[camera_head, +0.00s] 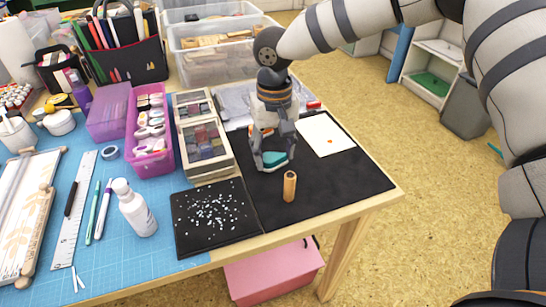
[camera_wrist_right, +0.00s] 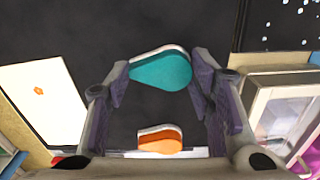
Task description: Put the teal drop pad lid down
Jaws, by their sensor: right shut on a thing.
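The teal drop pad lid (camera_head: 273,158) is drop-shaped with a pale rim. My right gripper (camera_head: 271,162) is shut on it above the black mat (camera_head: 334,177). In the right wrist view the lid (camera_wrist_right: 160,73) sits between the fingertips, its teal face toward the camera. An orange drop pad (camera_wrist_right: 160,142) in a white base shows lower in that view, apart from the lid. I cannot tell how high the lid is above the mat. My left gripper is not in view.
A wooden stamp (camera_head: 290,186) stands upright in front of the gripper. A white card (camera_head: 325,135) with an orange mark lies to the right. A black speckled tray (camera_head: 183,241) and a compartment box (camera_head: 207,165) stand to the left. The mat's right front is clear.

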